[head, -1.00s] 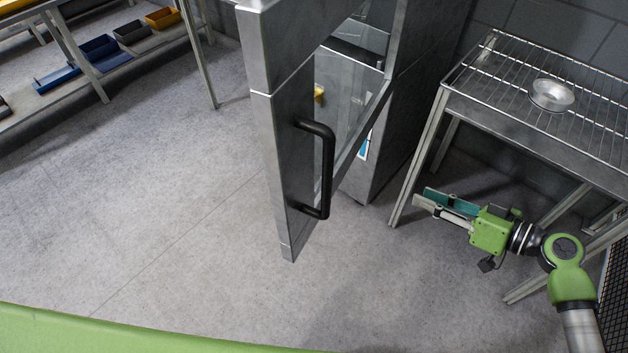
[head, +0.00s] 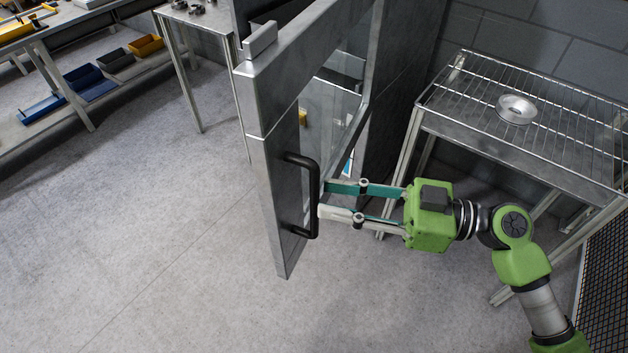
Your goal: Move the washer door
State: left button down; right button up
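The washer door (head: 268,185) is a grey metal panel with a window. It stands swung open, edge towards me, in the middle of the head view. Its black bar handle (head: 313,182) faces right. My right gripper (head: 325,200) comes from the right, with its fingers spread apart and the tips at the handle. The lower, pale fingertip overlaps the handle's lower half in the picture; the upper, teal one ends just right of the bar. I cannot tell whether either touches it. My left gripper is not in view.
A wire-topped metal table (head: 560,150) holding a round metal part (head: 516,109) stands at the right, close to my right arm. A bench (head: 60,125) with several blue, grey and yellow bins is at the upper left. The floor left of the door is clear.

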aim_at(314, 195)
jog(key=shift+p+x, duration=0.7)
jog(key=shift+x, duration=1.35)
grip_shut()
